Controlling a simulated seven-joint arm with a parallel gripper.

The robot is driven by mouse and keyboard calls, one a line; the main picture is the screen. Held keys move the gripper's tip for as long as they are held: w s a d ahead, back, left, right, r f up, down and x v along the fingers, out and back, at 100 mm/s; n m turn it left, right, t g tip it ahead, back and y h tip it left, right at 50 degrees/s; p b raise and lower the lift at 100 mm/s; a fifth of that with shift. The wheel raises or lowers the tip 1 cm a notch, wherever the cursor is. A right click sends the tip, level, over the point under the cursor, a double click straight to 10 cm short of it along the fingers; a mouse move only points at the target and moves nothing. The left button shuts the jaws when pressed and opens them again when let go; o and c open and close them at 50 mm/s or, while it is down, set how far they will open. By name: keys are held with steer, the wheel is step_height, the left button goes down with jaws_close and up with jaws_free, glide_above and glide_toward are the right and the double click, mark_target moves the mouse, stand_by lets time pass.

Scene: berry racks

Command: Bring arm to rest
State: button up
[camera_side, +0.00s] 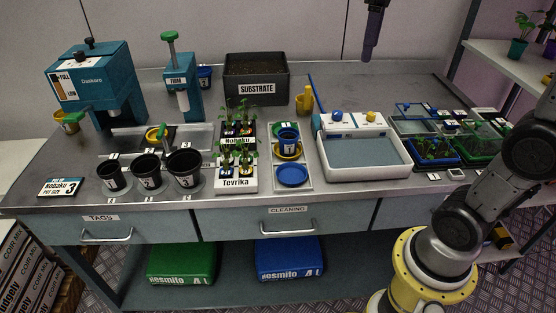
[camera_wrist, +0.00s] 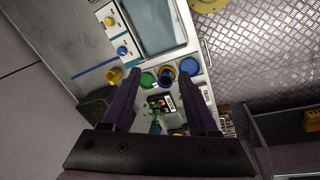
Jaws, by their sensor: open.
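My gripper (camera_wrist: 160,80) shows in the wrist view as two dark purple fingers standing well apart, with nothing held between them. In the side view the lower end of my gripper (camera_side: 371,45) hangs at the top edge, high above the back of the bench and clear of everything. The rest of my gripper is cut off by the frame there. My arm's lower links stand at the right of the side view.
The bench back right of the bin is bare.

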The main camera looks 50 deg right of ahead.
steer(key=s+a+f+m+t+y, duration=0.1)
steer(key=s+a+f+t, duration=0.1)
steer(key=s+a+f, duration=0.2)
steer(key=s+a+f+m+t, duration=0.2)
steer(key=s+a+f, duration=0.2)
steer(key=s+f, duration=0.3)
steer(key=shift+a+f+y, duration=0.2)
steer(key=shift+f+y, duration=0.2)
steer(key=shift+f, duration=1.25)
